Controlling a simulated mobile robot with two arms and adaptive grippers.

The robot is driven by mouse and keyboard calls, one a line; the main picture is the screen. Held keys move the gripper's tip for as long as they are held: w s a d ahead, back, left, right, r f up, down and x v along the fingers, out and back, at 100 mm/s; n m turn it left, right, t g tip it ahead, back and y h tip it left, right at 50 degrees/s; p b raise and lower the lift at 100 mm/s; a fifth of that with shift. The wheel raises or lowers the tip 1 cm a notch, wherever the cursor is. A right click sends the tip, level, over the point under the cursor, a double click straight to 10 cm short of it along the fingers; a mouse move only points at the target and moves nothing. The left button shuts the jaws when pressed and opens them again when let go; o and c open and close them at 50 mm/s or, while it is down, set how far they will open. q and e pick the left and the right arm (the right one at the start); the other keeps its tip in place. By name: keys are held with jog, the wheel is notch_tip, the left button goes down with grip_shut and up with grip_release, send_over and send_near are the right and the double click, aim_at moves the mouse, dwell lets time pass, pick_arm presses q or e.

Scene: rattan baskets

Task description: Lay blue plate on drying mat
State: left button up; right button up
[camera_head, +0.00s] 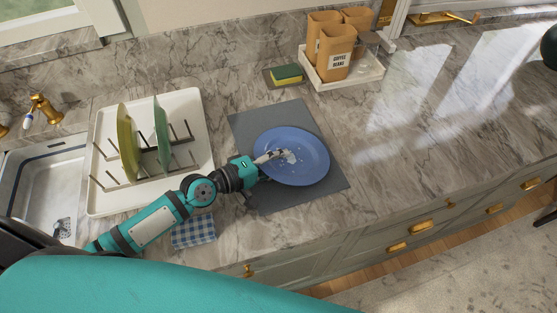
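The blue plate (307,168) is over the grey drying mat (262,121), its right side reaching close to the mat's right edge. It looks about flat; whether it rests fully on the mat or is slightly above it, I cannot tell. My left gripper (274,157) reaches in from the left, with its fingers at the plate's left part. Whether the fingers grip the rim or only lie over it is unclear. Light marks show on the plate by the fingertips. My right gripper is not in view.
A white dish rack (198,106) left of the mat holds a yellow-green plate (127,142) and a green plate (161,134). A sponge (286,74), a tray with coffee canisters (336,52), a checkered cloth (194,231) and a sink (42,192) surround it. The counter to the right is clear.

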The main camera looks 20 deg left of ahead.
pick_arm(q)
jog(key=shift+s+f, duration=0.2)
jog(key=shift+f, duration=0.45)
jog(key=shift+s+a, duration=0.1)
jog(key=shift+s, duration=0.05)
jog(key=shift+s+a, duration=0.2)
jog(key=v, duration=0.7)
jog(key=shift+w+a+r, duration=0.15)
jog(key=shift+r, duration=0.15)
jog(key=shift+r+v, duration=0.15)
jog(key=shift+v, duration=0.9)
jog(key=shift+r+v, duration=0.15)
jog(key=shift+v, duration=0.9)
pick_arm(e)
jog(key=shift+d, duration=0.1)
pick_arm(q)
jog(key=shift+d, duration=0.25)
